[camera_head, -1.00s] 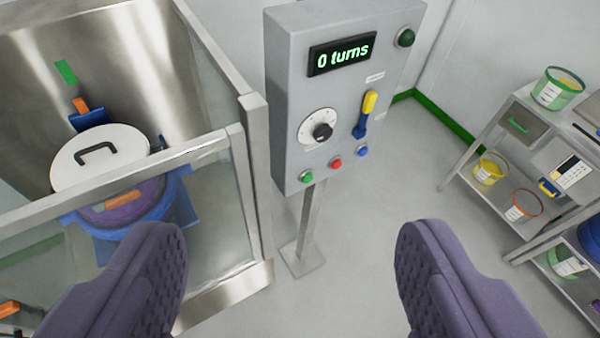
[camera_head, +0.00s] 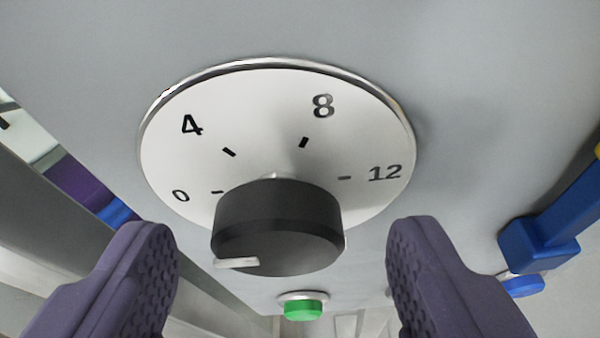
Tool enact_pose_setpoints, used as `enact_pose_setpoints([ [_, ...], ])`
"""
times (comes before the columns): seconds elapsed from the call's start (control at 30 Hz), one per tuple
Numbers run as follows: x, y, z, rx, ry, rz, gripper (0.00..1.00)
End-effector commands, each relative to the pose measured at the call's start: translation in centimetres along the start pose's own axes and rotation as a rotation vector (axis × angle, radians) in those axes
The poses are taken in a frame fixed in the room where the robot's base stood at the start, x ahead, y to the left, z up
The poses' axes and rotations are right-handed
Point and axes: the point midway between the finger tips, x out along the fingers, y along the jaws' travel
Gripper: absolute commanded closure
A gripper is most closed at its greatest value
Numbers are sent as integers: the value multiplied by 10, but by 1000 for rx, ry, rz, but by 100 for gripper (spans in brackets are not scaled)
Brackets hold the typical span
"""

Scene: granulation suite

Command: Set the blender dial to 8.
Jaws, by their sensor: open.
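The blender dial is a round white plate (camera_head: 270,110) marked 0, 4, 8 and 12, with a black knob (camera_head: 280,215) standing out from it. A white pointer (camera_head: 236,263) on the knob's front face points left, toward the 0 side. The 8 mark is at the plate's upper right. My gripper (camera_head: 282,245) is open, with one purple finger on each side of the knob. Clear gaps show between both fingers and the knob. The display is not in the current view.
The dial sits on a grey control panel (camera_head: 480,110). A green button (camera_head: 302,308) is below the knob. A blue lever (camera_head: 555,235) stands out at the right, with a blue button (camera_head: 523,285) beneath it. A metal frame (camera_head: 60,210) runs along the left.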

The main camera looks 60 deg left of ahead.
Motion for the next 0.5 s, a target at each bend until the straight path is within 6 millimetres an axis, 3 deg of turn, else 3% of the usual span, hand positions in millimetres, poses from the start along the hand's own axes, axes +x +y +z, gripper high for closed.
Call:
enact_pose_setpoints([
  [0.17,18,0,0,-2,0,1,28],
  [0.43,20,0,-1,-1,0,2,28],
  [0.5,20,0,-1,-1,0,2,42],
])
